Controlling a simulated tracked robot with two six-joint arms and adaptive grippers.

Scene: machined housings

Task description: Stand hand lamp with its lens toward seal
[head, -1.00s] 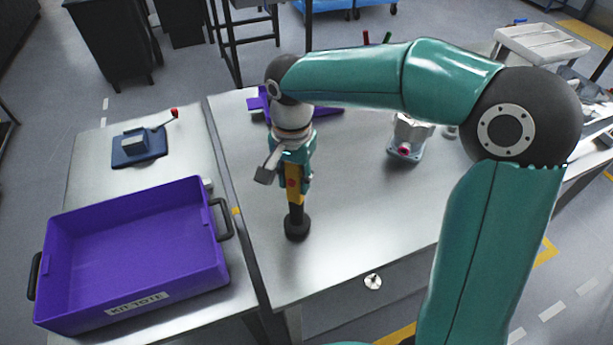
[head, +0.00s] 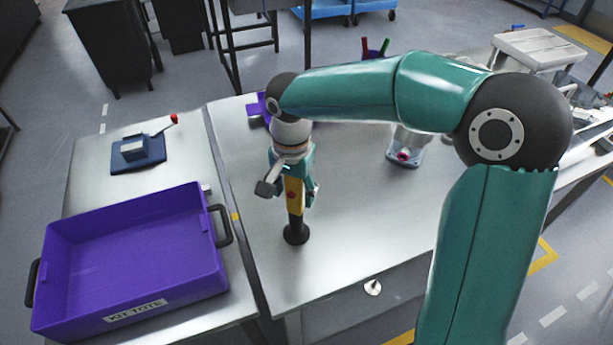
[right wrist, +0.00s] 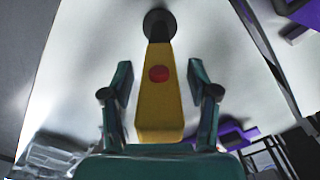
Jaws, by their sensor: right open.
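The hand lamp (head: 294,196) has a yellow body with a red button and a round black end. The right wrist view shows the lamp (right wrist: 157,100) between the open fingers (right wrist: 161,80), with a gap on both sides. A grey housing (head: 405,148) with a pinkish-red ring, perhaps the seal, stands to the right, partly behind my arm. Which face holds the lens is unclear. My left gripper is not visible.
A purple tote (head: 130,301) and a blue block with a red-knobbed lever (head: 137,153) are on the left table. A purple item (head: 257,108) lies behind my right gripper. A small round metal part (head: 372,287) shows near the front edge. The table's middle is clear.

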